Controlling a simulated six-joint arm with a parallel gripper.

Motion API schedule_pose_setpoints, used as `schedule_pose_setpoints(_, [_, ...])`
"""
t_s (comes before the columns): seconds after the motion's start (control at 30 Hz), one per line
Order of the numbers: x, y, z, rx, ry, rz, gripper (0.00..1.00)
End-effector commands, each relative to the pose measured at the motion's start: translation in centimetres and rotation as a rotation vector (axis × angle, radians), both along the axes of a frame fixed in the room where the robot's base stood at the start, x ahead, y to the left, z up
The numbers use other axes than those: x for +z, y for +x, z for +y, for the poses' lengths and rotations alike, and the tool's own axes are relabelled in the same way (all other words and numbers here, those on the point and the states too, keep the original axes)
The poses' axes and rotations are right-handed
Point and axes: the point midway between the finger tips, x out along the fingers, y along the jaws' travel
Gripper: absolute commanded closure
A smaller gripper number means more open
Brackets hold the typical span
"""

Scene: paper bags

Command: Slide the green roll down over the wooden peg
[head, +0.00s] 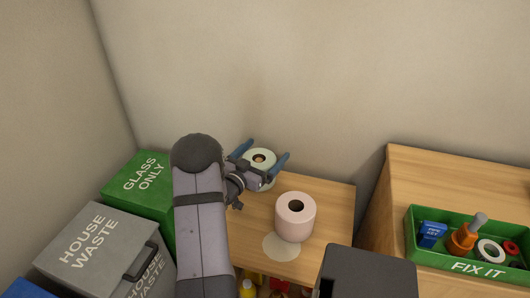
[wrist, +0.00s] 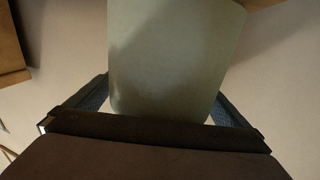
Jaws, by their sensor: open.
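The pale green roll (head: 262,178) is upright at the back of the wooden table, behind my arm. In its middle hole a tan spot shows; I cannot tell whether that is the wooden peg or the roll's own core. My gripper (head: 262,156) is open, with one blue finger on each side of the roll. In the wrist view the roll (wrist: 175,55) fills the space between the fingers, and its lower part is hidden by my gripper (wrist: 165,88). I cannot tell whether the fingers touch it.
A pink roll (head: 295,221) stands on the table (head: 335,198), beside a pale round patch (head: 283,248). A green "GLASS ONLY" bin (head: 137,184) and grey "HOUSE WASTE" bin (head: 92,245) are left. A green "FIX IT" tray (head: 472,267) with tools sits on the right cabinet (head: 440,180).

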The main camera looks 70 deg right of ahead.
Motion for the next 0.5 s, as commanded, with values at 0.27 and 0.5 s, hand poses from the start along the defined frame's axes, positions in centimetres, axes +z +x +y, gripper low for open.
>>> schedule_pose_setpoints(0.27, [0.1,1.0,2.9,0.004,0.0,0.0,0.0])
schedule_pose_setpoints(0.5, [0.1,1.7,5.8,0.003,-0.001,0.0,0.0])
